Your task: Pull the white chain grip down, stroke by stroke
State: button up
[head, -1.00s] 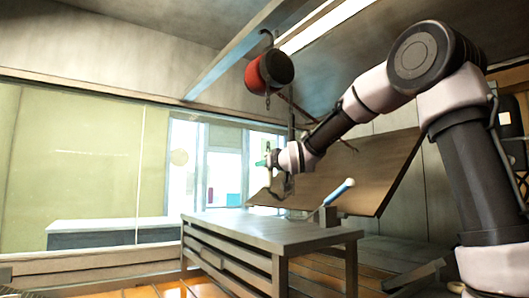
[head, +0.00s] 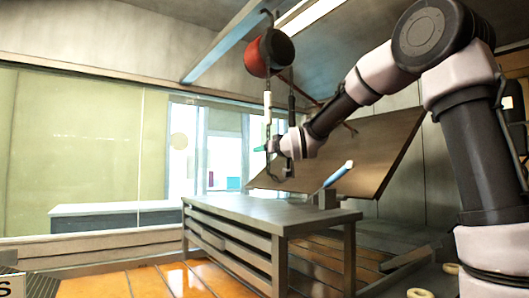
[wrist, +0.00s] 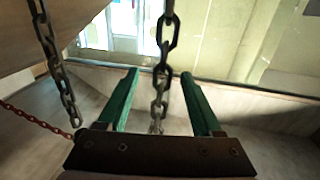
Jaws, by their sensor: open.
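The white chain grip (head: 267,106) hangs upright below the red and black hoist (head: 270,53) in the head view. My gripper (head: 268,149) is below it, apart from it. In the wrist view my gripper (wrist: 162,98) has its green fingers spread wide, with a dark link chain (wrist: 161,78) hanging between them and nothing clamped. The white grip does not show in the wrist view. A second chain (wrist: 55,65) hangs left of the fingers. A dark grip (head: 291,108) hangs right of the white one in the head view.
A large tilted brown panel (head: 360,150) stands close behind my gripper, with a red chain (wrist: 35,118) near it. A grey workbench (head: 240,208) with a blue-handled tool (head: 338,174) is below. A large window (head: 70,150) fills the left wall.

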jog(key=v, duration=1)
jog(key=shift+d, duration=0.1)
